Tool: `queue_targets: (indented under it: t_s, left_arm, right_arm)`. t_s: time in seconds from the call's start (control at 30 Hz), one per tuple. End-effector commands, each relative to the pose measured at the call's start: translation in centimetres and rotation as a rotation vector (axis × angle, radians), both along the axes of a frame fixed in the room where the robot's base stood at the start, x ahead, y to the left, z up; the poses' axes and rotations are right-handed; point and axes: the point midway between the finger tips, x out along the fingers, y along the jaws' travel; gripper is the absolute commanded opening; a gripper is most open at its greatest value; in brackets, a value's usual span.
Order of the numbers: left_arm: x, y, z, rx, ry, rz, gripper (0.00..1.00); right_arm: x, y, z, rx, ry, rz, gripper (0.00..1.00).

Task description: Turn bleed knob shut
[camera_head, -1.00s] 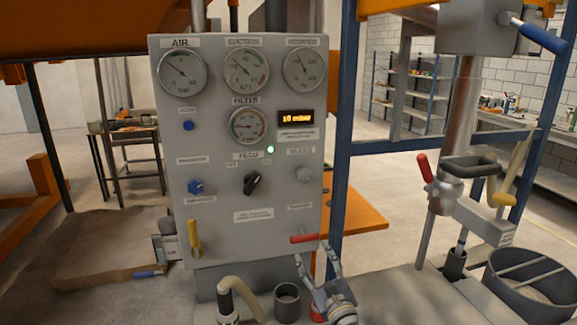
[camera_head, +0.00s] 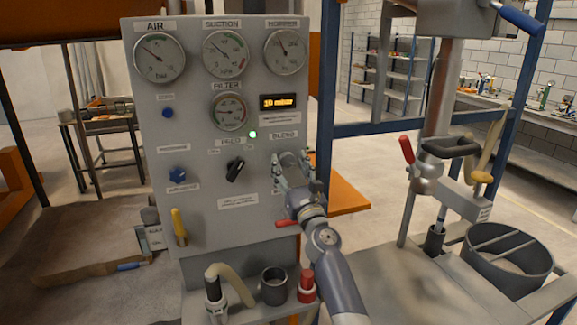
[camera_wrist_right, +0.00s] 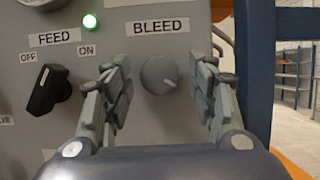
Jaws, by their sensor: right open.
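The bleed knob (camera_wrist_right: 160,75) is a round grey knob under the BLEED label on the grey control panel (camera_head: 150,110). In the right wrist view it sits between the two open fingers of my right gripper (camera_wrist_right: 160,92), with a gap on both sides. In the head view my right gripper (camera_head: 291,172) is in front of the panel and covers the knob. My left gripper is not in view.
The black feed knob (camera_head: 235,169) is left of the bleed knob, with a lit green lamp (camera_head: 253,134) above. A red-handled lever (camera_head: 287,223) is below my right gripper. A yellow lever (camera_head: 179,226) is at the panel's lower left. A blue post (camera_head: 326,100) stands right of the panel.

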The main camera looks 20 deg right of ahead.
Motion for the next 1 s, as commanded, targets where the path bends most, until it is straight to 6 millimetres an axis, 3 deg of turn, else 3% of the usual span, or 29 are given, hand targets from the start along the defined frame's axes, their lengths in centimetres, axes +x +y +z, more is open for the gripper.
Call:
queue_targets:
  t_s: [0.43,0.47,0.63,1.0]
  left_arm:
    - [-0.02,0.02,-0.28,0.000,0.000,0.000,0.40]
    - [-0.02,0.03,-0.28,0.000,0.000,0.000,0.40]
    - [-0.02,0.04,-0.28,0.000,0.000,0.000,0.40]
    - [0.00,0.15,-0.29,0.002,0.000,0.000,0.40]
  right_arm:
    - [0.99,0.07,0.43,0.000,0.000,0.001,0.53]
    - [0.99,0.08,0.43,0.000,0.000,0.001,0.51]
    - [0.97,0.08,0.42,0.000,0.000,0.001,0.12]
    - [0.96,0.07,0.41,-0.031,-0.001,0.001,0.10]
